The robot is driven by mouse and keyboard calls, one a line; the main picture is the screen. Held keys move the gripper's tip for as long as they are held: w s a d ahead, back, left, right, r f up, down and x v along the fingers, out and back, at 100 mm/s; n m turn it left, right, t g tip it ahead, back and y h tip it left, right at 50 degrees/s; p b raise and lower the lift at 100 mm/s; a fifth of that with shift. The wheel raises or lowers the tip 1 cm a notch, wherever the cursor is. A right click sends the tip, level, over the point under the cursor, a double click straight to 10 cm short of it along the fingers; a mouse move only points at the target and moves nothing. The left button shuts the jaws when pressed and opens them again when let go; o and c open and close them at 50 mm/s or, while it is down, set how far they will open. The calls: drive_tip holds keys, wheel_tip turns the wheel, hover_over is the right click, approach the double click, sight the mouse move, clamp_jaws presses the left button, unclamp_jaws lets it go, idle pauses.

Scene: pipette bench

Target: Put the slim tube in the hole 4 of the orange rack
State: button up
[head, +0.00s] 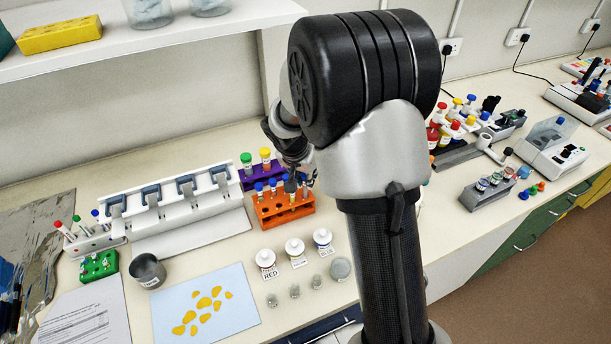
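The orange rack (284,213) stands on the bench left of my arm. Blue-capped tubes (260,190) stand in its left part. My gripper (302,182) is small and dark in this view, at the right part of the orange rack, with its fingers low over or at the rack's top. My arm hides part of it. I cannot tell whether the fingers are open or shut, or whether a slim tube is between them. The hole numbers are too small to read.
A purple rack (249,181) with green- and yellow-capped tubes stands just behind. A white pipette stand (188,212) is to the left. Small labelled bottles (295,252) stand in front. A blue sheet with yellow pieces (238,317) lies front left. My arm covers the bench's middle.

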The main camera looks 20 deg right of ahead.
drive_tip(key=shift+f+b, duration=0.3)
drive_tip(key=shift+f, duration=0.15)
drive_tip(key=shift+f+b, duration=0.35)
drive_tip(key=shift+b, duration=0.05)
drive_tip(key=shift+f+b, duration=0.3)
drive_tip(key=shift+b, duration=0.1)
drive_tip(key=o, duration=0.9)
drive_tip(key=shift+c, duration=0.2)
drive_tip(key=shift+r, duration=0.1)
drive_tip(key=v, duration=1.2)
